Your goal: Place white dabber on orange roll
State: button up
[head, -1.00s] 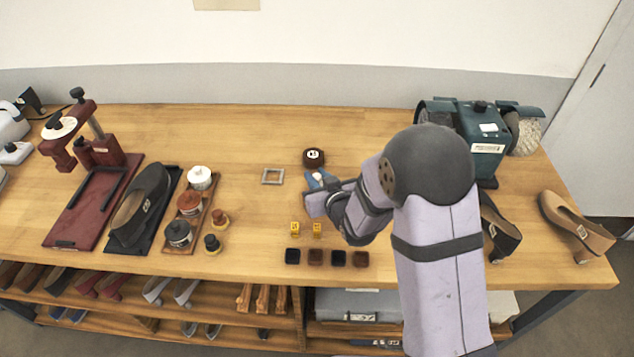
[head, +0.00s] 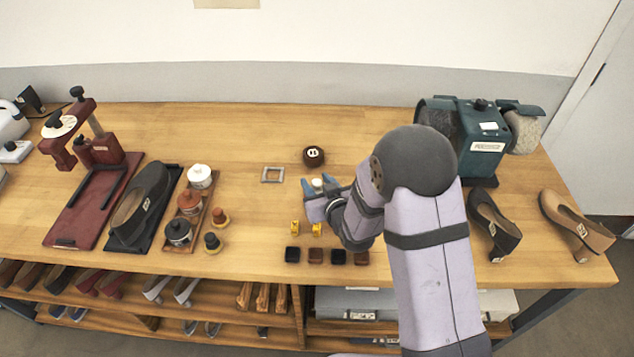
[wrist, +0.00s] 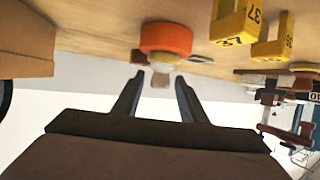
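The orange roll (wrist: 166,38) stands on the table in the wrist view, which shows the scene upside down. The white dabber (wrist: 160,66) sits against the roll's upper face, its pale stem pointing toward my gripper (wrist: 157,84). My fingers are spread, one on each side of the stem, with gaps visible between them and it. In the head view the dabber's white top (head: 317,183) shows between the blue fingertips of my gripper (head: 319,185). The orange roll is hidden there behind my gripper.
A dark brown roll (head: 313,156) stands just behind my gripper and a grey square frame (head: 272,174) lies to its left. Yellow number blocks (head: 306,229) and several dark squares (head: 326,257) are in front. The table behind is clear.

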jog(key=shift+r, duration=0.2)
jog(key=p+v, duration=0.9)
jog(key=v, duration=0.3)
jog(key=shift+r+p, duration=0.15)
jog(key=shift+p, duration=0.15)
dwell(0.5)
jog(key=shift+w, duration=0.1)
